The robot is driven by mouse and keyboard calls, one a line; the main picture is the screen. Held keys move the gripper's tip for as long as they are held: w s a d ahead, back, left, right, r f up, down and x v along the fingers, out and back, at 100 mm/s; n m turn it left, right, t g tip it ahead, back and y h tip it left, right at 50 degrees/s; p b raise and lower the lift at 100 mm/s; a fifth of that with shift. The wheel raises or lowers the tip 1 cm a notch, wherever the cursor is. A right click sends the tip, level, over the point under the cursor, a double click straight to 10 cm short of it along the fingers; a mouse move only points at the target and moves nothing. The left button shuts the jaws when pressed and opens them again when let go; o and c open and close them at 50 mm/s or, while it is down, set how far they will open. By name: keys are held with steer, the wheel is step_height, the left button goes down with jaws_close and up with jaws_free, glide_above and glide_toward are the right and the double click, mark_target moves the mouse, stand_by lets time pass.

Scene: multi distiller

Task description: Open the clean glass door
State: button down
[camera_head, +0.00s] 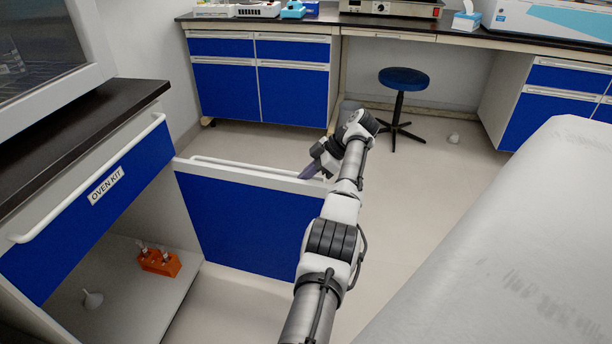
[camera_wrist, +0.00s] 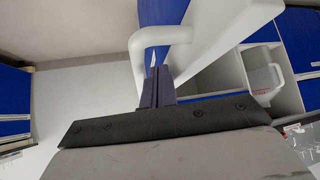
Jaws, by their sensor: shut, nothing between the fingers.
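A blue cabinet door (camera_head: 245,222) with a white top edge stands swung out from the left cabinet, so the inside shows. No label is readable on it. A white bar handle (camera_head: 235,166) runs along its far side; in the wrist view the handle (camera_wrist: 160,36) curves just ahead of the fingers. My gripper (camera_head: 308,172) is at the door's free end, by the top edge. Its purple fingers (camera_wrist: 157,88) are shut with nothing between them, close to the handle and the door edge; contact cannot be told.
The open cabinet holds an orange rack (camera_head: 158,262) and a white funnel (camera_head: 93,299). A drawer labelled OVEN KIT (camera_head: 100,196) is above. A blue stool (camera_head: 404,79) stands behind; a large white surface (camera_head: 500,240) lies right. The wrist view shows a clear jug (camera_wrist: 262,76) on a shelf.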

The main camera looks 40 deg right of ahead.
steer(key=shift+r, duration=0.1)
step_height(320, 180, up, 20)
steer(key=p, duration=0.6)
